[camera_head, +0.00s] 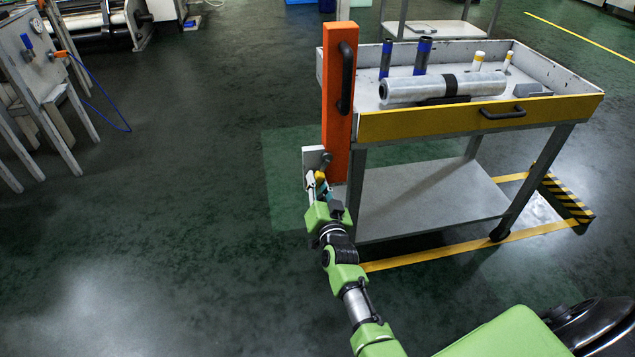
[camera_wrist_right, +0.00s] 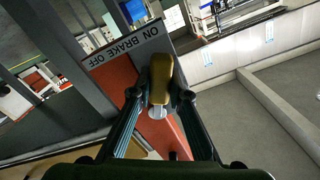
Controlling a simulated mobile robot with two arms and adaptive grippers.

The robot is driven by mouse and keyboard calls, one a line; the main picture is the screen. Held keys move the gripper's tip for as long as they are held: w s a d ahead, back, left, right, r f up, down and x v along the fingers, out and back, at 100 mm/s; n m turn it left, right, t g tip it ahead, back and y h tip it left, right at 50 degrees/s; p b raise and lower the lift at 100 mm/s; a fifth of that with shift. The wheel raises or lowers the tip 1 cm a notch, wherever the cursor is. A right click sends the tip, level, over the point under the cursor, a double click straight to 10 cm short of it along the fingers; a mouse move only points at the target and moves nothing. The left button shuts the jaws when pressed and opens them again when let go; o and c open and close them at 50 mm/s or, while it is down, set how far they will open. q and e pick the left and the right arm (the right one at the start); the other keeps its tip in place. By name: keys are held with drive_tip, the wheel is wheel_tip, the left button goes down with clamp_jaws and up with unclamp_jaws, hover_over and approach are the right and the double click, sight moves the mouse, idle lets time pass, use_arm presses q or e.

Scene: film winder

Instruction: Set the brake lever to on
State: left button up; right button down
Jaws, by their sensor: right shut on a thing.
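The brake lever's yellow grip (camera_wrist_right: 160,72) shows in the right wrist view between the two fingers of my right gripper (camera_wrist_right: 161,95), which is shut on it. A grey plate marked ON, BRAKE, OFF (camera_wrist_right: 122,43) lies beyond the grip, its lettering upside down in that view. In the head view, the yellow grip (camera_head: 320,177) shows small at the plate (camera_head: 312,158) low on the orange post, with my right gripper (camera_head: 318,187) at it. The fingers partly hide the lever; which mark it stands at is unclear. My left gripper is out of view.
The orange post (camera_head: 340,85) with a black handle stands at the left end of a cart (camera_head: 530,108) carrying a film roll (camera_head: 442,88) and several tubes. A grey stand (camera_head: 40,75) is at the far left. The floor between is clear.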

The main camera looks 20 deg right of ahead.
drive_tip(key=c, duration=1.9)
unclamp_jaws()
drive_tip(key=shift+s+a, duration=0.15)
drive_tip(key=shift+s, duration=0.15)
drive_tip(key=v, duration=0.6)
drive_tip(key=shift+s, duration=0.4)
